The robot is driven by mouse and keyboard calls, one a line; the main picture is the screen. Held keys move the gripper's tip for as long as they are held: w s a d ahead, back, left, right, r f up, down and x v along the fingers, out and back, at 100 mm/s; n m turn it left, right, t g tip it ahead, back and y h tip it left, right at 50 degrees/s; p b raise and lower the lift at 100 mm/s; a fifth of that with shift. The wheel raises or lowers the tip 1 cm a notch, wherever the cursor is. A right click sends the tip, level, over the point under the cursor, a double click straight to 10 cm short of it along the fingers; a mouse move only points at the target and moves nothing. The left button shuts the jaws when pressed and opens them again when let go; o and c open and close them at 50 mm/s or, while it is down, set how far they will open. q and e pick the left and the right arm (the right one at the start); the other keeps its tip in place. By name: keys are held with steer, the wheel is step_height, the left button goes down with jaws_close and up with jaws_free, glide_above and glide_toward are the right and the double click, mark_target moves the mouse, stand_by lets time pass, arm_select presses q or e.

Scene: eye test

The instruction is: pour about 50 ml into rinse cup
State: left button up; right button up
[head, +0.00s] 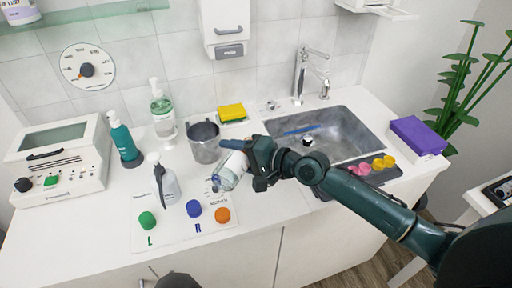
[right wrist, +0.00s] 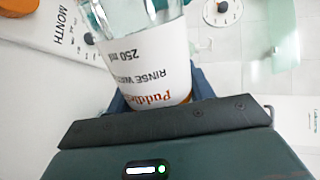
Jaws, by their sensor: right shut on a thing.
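My right gripper (head: 262,163) is shut on a clear bottle (head: 226,181) with a white label. In the right wrist view the bottle (right wrist: 150,55) shows "RINSE WATER" and 250 ml on its label. It is tilted, its far end pointing down and left in the head view, over the counter by the printed mat. A grey cup (head: 203,143) stands upright just behind and left of the bottle, apart from the gripper; I cannot tell whether it is the rinse cup. Its inside contents cannot be made out.
A white spray bottle (head: 166,185) and green, blue and orange caps (head: 222,215) are on the left. Soap bottles (head: 162,115) stand behind. The sink (head: 350,130) is right; small pink and yellow cups (head: 378,164) sit beside it. The front counter right of the mat is clear.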

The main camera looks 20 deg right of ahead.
steer(key=shift+r, duration=0.1)
stand_by(0.4)
stand_by(0.7)
steer(key=shift+m, duration=0.4)
steer(key=shift+a+f, duration=0.1)
steer(key=shift+f, duration=0.15)
stand_by(0.6)
